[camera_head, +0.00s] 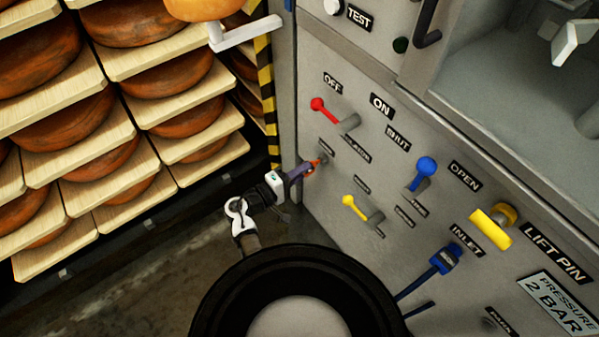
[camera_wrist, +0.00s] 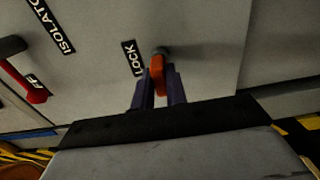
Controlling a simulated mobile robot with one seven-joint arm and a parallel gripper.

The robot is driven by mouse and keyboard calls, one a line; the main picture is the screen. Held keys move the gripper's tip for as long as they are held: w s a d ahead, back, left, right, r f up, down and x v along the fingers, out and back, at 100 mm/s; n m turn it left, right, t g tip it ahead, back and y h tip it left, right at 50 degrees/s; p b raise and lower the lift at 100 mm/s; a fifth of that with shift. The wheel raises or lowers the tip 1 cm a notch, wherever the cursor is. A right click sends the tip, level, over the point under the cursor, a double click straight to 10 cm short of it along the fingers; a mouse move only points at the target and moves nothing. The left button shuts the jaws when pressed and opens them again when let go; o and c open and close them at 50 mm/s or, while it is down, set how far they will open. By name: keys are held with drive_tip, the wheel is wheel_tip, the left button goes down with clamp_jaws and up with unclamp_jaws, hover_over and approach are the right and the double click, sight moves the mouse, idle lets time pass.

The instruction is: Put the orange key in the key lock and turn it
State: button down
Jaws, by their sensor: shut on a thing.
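My gripper (camera_head: 308,169) reaches to the grey panel in the head view and is shut on the orange key (camera_head: 315,163). In the wrist view, the two purple fingers (camera_wrist: 158,90) hold the orange key (camera_wrist: 157,73) between them. The key's far end is at the round grey key lock (camera_wrist: 161,51), beside the LOCK label (camera_wrist: 133,58). The key appears to meet the lock; how deep it sits and its turn angle cannot be told. The fingers hide part of the key.
A red lever (camera_head: 325,108), a yellow lever (camera_head: 355,205) and a blue lever (camera_head: 425,170) stick out of the panel near my gripper. A yellow lift pin handle (camera_head: 490,228) and a blue inlet fitting (camera_head: 445,259) are to the right. Cheese wheels (camera_head: 65,122) fill shelves at left.

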drive_tip(key=shift+x, duration=0.95)
drive_tip(key=c, duration=1.3)
unclamp_jaws()
drive_tip(key=shift+c, duration=0.2)
drive_tip(key=b+v, duration=0.2)
drive_tip(key=v, duration=1.2)
drive_tip(key=shift+d, duration=0.1)
